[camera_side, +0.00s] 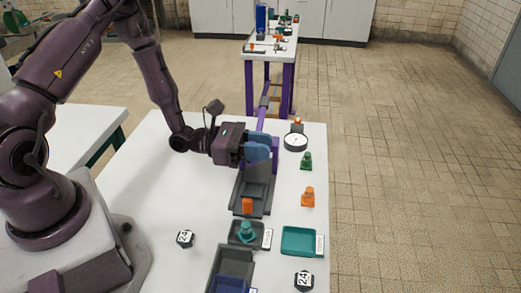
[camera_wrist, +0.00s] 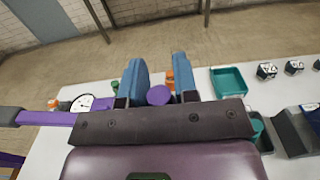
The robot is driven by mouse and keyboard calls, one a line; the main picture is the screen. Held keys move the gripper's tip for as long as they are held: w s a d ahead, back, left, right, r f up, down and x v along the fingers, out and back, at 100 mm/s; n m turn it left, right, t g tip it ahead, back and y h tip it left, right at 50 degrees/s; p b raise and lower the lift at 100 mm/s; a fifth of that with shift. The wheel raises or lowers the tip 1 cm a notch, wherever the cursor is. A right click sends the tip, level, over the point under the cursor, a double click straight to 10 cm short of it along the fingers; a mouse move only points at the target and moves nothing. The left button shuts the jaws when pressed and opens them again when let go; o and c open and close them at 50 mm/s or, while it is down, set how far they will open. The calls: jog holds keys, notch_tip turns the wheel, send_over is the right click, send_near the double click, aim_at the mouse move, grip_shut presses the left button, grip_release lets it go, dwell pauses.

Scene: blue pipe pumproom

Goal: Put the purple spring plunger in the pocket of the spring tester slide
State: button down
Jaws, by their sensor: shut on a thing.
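The purple spring plunger shows in the wrist view as a round purple end (camera_wrist: 159,95) between my gripper's two blue fingers. My gripper (camera_wrist: 158,62) is shut on it. In the side view my gripper (camera_side: 262,149) is at the far end of the grey spring tester slide (camera_side: 251,191), and a purple part shows at the fingers. The slide is a dark channel with an orange block (camera_side: 247,206) near its front end. The fingers hide the plunger's lower end and the pocket; I cannot tell whether they touch.
A dial gauge (camera_side: 296,142) stands behind right, beside a purple bar (camera_side: 262,119). A green plunger (camera_side: 306,161) and an orange plunger (camera_side: 308,197) stand right. In front are a teal plunger (camera_side: 246,232) in a grey tray, a teal tray (camera_side: 284,241) and a dark bin (camera_side: 237,258).

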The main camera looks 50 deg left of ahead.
jog(key=shift+f, duration=4.4)
jog(key=shift+f, duration=0.1)
jog(key=c, duration=0.8)
grip_release()
